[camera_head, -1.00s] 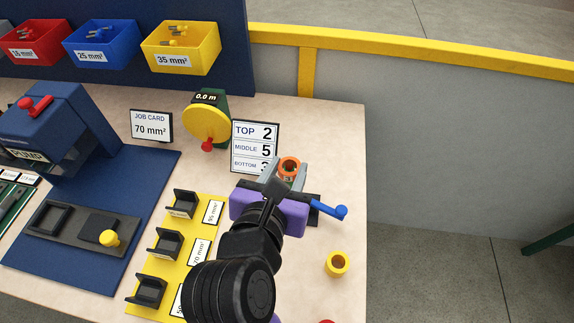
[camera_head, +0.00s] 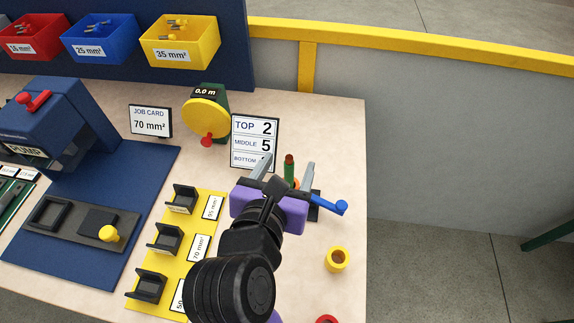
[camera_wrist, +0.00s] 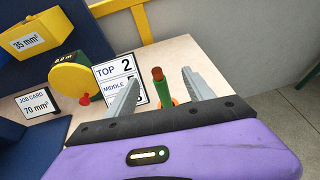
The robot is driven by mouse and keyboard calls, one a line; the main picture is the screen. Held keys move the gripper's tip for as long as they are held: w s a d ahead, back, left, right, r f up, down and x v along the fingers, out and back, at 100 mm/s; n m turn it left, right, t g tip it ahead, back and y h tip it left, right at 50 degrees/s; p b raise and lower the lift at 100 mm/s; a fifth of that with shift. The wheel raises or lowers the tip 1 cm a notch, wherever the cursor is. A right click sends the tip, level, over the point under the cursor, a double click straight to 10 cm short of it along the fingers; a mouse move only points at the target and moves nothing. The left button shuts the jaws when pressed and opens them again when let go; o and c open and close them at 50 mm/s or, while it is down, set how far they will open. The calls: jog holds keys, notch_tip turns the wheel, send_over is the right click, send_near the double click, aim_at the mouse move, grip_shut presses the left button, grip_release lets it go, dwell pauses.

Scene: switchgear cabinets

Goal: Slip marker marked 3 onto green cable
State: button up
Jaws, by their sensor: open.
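The green cable (camera_head: 289,170) stands upright with a bare copper end on top. It also shows in the wrist view (camera_wrist: 160,88). An orange ring-shaped marker (camera_head: 296,183) sits low at the cable and appears to be around it, mostly hidden; a bit of orange shows in the wrist view (camera_wrist: 174,101). No number can be read on it. My gripper (camera_head: 284,171) is open, with one finger on each side of the cable, and holds nothing. Both fingers show in the wrist view (camera_wrist: 158,82).
A yellow ring (camera_head: 337,260) and a partly cut-off red ring (camera_head: 326,320) are on the table. A blue handle (camera_head: 328,205) sticks out right of my gripper. A yellow reel (camera_head: 206,118) stands behind.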

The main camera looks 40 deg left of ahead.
jog(key=v, duration=0.7)
jog(key=shift+s, duration=0.35)
jog(key=shift+d+r, duration=0.1)
jog(key=shift+r, duration=0.05)
dwell(0.3)
